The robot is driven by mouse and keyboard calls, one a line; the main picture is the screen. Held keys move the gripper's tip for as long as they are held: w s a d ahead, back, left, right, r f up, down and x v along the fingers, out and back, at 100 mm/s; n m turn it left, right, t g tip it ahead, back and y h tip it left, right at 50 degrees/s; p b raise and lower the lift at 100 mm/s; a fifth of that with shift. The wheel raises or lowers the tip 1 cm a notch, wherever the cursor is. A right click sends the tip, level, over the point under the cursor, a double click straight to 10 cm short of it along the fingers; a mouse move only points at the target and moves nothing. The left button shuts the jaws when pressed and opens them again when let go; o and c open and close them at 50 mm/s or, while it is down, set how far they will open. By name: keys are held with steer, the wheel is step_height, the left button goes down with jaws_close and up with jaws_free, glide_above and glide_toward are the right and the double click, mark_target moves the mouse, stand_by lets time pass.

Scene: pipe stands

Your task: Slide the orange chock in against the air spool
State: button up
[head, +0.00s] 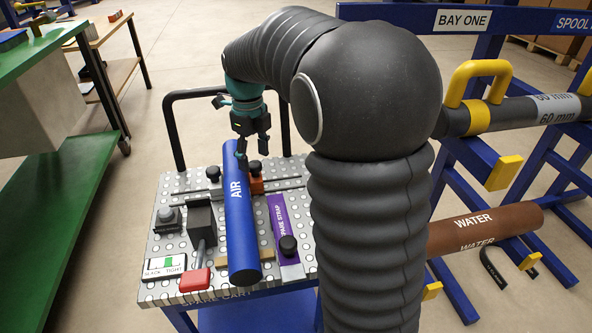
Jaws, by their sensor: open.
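The blue air spool (238,215), marked AIR, lies lengthwise on the perforated top of the cart. The orange chock (257,186) sits on the cart top at the spool's right side, toward its far end. A black knob (255,168) shows on top of the chock. I cannot tell whether the chock touches the spool. My gripper (254,155) points down with its fingers apart, just above the knob and close to the spool's right side. Nothing shows between the fingers. My large dark arm crosses in front and hides the right part of the cart.
The cart top (150,289) also carries a clamp with a red handle (195,280), a SLACK/TIGHT indicator (165,265) and a purple strap plate (279,222). Right stands a blue rack (470,165) with a brown WATER pipe (485,228). Left is a green bench (60,215).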

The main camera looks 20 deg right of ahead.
steer(key=shift+r+p, duration=1.45)
steer(key=shift+r, duration=1.45)
steer(key=shift+s+r, duration=0.15)
steer(key=shift+s, duration=0.05)
steer(key=s+n+t, duration=0.1)
steer(key=s+n, duration=0.7)
steer(key=n, duration=0.1)
steer(key=s+n+t, duration=0.2)
steer(key=s+n, duration=0.6)
steer(key=n, duration=0.1)
steer(key=s+n+t, duration=0.2)
steer(key=s+n, duration=0.6)
steer(key=n, duration=0.2)
steer(key=shift+s+a, duration=0.25)
steer(key=shift+s+f+n+t, duration=0.3)
steer(key=shift+n, duration=0.3)
